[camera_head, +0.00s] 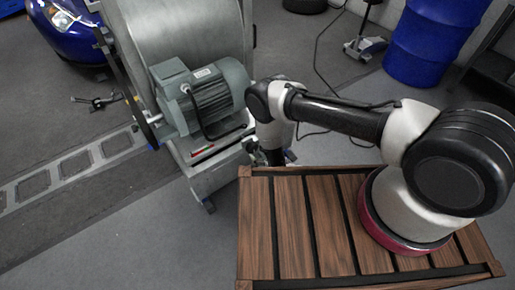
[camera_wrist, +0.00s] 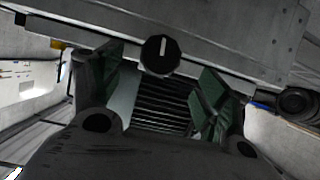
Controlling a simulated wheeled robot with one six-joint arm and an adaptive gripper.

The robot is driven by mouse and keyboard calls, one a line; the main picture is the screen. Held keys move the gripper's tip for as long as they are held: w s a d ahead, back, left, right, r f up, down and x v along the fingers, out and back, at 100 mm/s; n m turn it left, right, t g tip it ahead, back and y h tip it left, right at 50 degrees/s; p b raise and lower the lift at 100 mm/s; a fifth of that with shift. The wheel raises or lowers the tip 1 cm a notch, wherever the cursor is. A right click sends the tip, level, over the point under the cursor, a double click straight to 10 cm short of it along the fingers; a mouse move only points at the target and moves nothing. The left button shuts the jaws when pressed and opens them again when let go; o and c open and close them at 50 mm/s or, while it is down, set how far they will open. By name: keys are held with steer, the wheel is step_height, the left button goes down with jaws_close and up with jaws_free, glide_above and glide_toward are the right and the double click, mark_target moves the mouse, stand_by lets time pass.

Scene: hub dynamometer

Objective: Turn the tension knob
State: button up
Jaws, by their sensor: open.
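The tension knob (camera_wrist: 160,54) is a round black knob with a white pointer line, in the upper middle of the wrist view. The line stands nearly vertical in the picture. The knob sits on the edge of a grey metal panel (camera_wrist: 225,40). My gripper (camera_wrist: 161,66) is open, with one green-padded finger on each side of the knob in the picture. A gap shows between each finger and the knob, and I see no contact. In the head view my arm reaches down beside the dynamometer (camera_head: 190,40); the knob does not show there.
A grey-green motor (camera_head: 212,95) is mounted on the dynamometer's side, close to my arm. A blue car (camera_head: 75,35) stands at upper left. In the wrist view a dark round part (camera_wrist: 297,101) is at right.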

mark_target(254, 149)
steer(key=shift+m, duration=0.4)
steer(key=x, duration=0.8)
steer(key=shift+r, duration=0.1)
steer(key=shift+s, duration=0.1)
steer(key=shift+a, duration=0.1)
steer(key=c, duration=1)
